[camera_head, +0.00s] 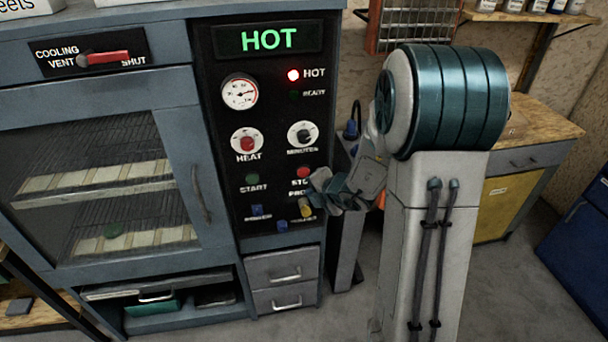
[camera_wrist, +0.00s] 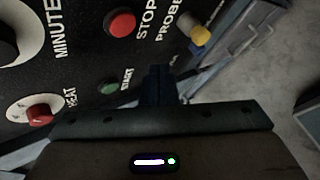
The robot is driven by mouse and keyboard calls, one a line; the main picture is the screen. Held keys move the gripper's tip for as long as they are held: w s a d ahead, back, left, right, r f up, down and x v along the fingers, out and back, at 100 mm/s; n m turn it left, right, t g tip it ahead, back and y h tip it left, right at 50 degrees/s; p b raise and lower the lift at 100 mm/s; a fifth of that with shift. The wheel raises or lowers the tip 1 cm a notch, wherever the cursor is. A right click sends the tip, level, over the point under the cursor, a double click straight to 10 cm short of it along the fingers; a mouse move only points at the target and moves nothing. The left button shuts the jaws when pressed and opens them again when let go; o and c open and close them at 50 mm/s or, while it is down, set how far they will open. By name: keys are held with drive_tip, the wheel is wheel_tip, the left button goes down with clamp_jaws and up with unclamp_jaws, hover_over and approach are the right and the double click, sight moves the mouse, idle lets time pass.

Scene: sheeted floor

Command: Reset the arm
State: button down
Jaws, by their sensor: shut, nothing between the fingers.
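My arm stands on the right of the head view, and my gripper (camera_head: 312,190) reaches left in front of the lower part of the oven's control panel (camera_head: 270,120). It is shut and empty, close to the stop button (camera_head: 303,172) and the yellow probe knob (camera_head: 305,208). Whether it touches the panel, I cannot tell. In the wrist view the shut fingers (camera_wrist: 158,85) point toward the panel, with the green start button (camera_wrist: 110,87) to their left and the red stop button (camera_wrist: 120,22) above.
The oven door (camera_head: 105,180) is shut, with racks behind its glass. The display (camera_head: 267,40) reads HOT. The red vent lever (camera_head: 105,57) points to SHUT. A wooden bench (camera_head: 540,130) and a blue cabinet (camera_head: 585,240) stand right. Grey floor (camera_head: 510,290) is clear between.

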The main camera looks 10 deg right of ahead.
idle(0.7)
drive_tip(key=s+a+r+n+g+y, duration=0.2)
drive_tip(key=s+a+r+n, duration=0.35)
drive_tip(key=n, duration=0.75)
drive_tip(key=s+a+r+n+g+y, duration=0.15)
drive_tip(key=s+a+r+n, duration=0.45)
drive_tip(key=n, duration=0.7)
drive_tip(key=s+d+n+g+h, duration=0.1)
drive_tip(key=s+d+n+h, duration=0.2)
drive_tip(key=n, duration=0.7)
drive_tip(key=s+d+r+n+g+h, duration=0.1)
drive_tip(key=s+d+n+h, duration=0.3)
drive_tip(key=s+d+n, duration=0.4)
drive_tip(key=s+n, duration=0.3)
drive_tip(key=shift+s+r, duration=0.15)
drive_tip(key=shift+s, duration=0.1)
